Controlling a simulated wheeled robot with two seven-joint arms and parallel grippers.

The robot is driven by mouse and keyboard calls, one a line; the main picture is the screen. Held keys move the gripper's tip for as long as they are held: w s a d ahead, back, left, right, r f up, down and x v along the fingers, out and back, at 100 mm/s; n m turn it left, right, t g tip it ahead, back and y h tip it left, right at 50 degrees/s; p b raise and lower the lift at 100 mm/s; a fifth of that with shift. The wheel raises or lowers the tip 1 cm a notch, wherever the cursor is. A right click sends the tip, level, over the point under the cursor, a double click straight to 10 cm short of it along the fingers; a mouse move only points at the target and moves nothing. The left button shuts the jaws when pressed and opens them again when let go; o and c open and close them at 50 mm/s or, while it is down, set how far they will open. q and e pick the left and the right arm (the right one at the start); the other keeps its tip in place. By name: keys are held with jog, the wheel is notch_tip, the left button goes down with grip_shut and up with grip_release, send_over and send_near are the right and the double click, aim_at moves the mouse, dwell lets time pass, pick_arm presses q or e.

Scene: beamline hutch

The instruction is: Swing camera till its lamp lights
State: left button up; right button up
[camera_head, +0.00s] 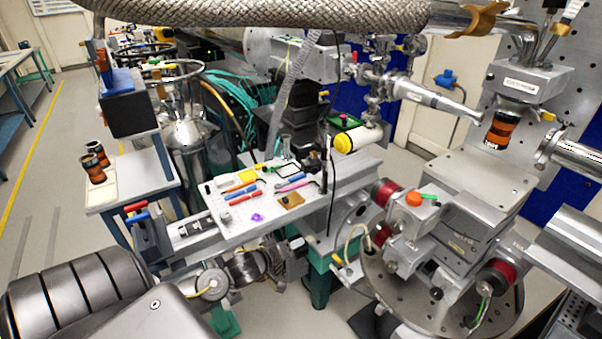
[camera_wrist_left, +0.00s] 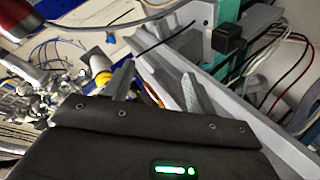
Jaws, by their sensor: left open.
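I cannot tell for certain which unit is the camera. A white cylinder with a yellow end cap (camera_head: 355,138) lies behind the tool board and carries a small green-topped box. A grey housing (camera_head: 525,85) at the upper right has cables on top and an orange-banded black lens (camera_head: 498,130) below. I make out no lit lamp on either. My left gripper (camera_head: 270,264) is partly visible, low and in front of the board; its fingers are hard to see there. In the wrist view its two fingers (camera_wrist_left: 157,88) stand apart with nothing between them. My right gripper is not in view.
A white board (camera_head: 238,208) holds pens and small tools. A tray (camera_head: 105,197) with orange-banded parts stands left. A motor stage (camera_head: 440,225) with red ends fills the right. A braided hose (camera_head: 260,12) crosses above. A grey rail (camera_wrist_left: 270,135) runs beside my left fingers. Floor at far left is clear.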

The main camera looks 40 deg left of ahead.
pick_arm(q)
jog(key=w+a+r+n+t+h, duration=0.1)
jog(key=w+a+r+n+t, duration=0.2)
jog(key=w+a+r, duration=0.4)
jog(key=n+t+h, duration=0.2)
jog(key=n+h, duration=0.1)
send_near(303, 168)
jog(key=w, duration=0.3)
jog(key=w+d+p, duration=0.1)
jog(key=w, duration=0.5)
jog(key=shift+w+d, duration=0.1)
jog(key=shift+d, duration=0.3)
grip_shut()
jog(key=shift+y, duration=0.4)
